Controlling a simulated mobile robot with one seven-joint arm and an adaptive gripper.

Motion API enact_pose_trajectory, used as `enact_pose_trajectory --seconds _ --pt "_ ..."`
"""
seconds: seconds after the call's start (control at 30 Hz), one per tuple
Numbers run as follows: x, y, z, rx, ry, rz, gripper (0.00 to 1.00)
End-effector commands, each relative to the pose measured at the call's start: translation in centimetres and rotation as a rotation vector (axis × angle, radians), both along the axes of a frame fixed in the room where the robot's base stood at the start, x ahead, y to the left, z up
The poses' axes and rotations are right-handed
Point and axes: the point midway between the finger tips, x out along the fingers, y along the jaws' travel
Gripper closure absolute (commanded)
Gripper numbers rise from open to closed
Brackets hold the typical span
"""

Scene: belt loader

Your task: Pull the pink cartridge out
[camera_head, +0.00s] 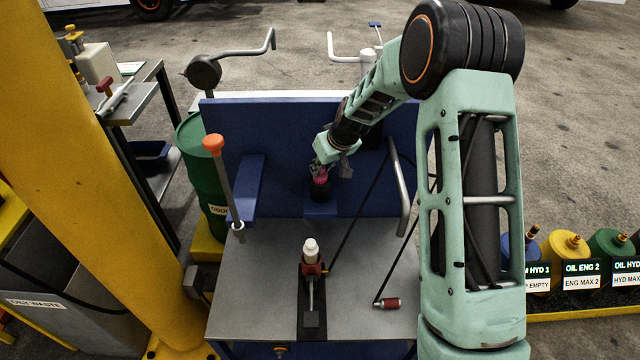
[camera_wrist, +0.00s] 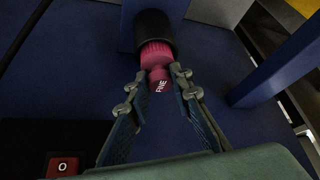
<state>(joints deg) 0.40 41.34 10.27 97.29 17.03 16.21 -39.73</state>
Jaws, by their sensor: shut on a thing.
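The pink cartridge (camera_wrist: 157,58) sits partly inside a black round holder (camera_wrist: 153,27) on the blue panel. Its ribbed body shows at the holder's mouth, and its narrower end is marked "FINE". My gripper (camera_wrist: 163,82) is shut on that narrower end, with one finger on each side. In the head view the pink cartridge (camera_head: 320,177) is a small patch under my gripper (camera_head: 321,168), above the black holder (camera_head: 320,192) in front of the blue panel (camera_head: 285,150). The part of the cartridge inside the holder is hidden.
A grey worktop (camera_head: 265,270) lies below, with a white-capped red fitting (camera_head: 312,262) and a red-handled tool (camera_head: 388,303). An orange-topped lever (camera_head: 214,145) stands left. A grey curved rail (camera_head: 398,185) and black cable are close right of my gripper. A red switch (camera_wrist: 62,167) is at lower left.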

Motion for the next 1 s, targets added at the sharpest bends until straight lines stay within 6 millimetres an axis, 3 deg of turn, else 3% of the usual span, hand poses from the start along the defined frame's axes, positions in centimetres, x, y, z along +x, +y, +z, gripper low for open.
enact_pose_trajectory --seconds 1.0 --pt "0.1 0.0 5.3 0.000 -0.002 0.000 1.00"
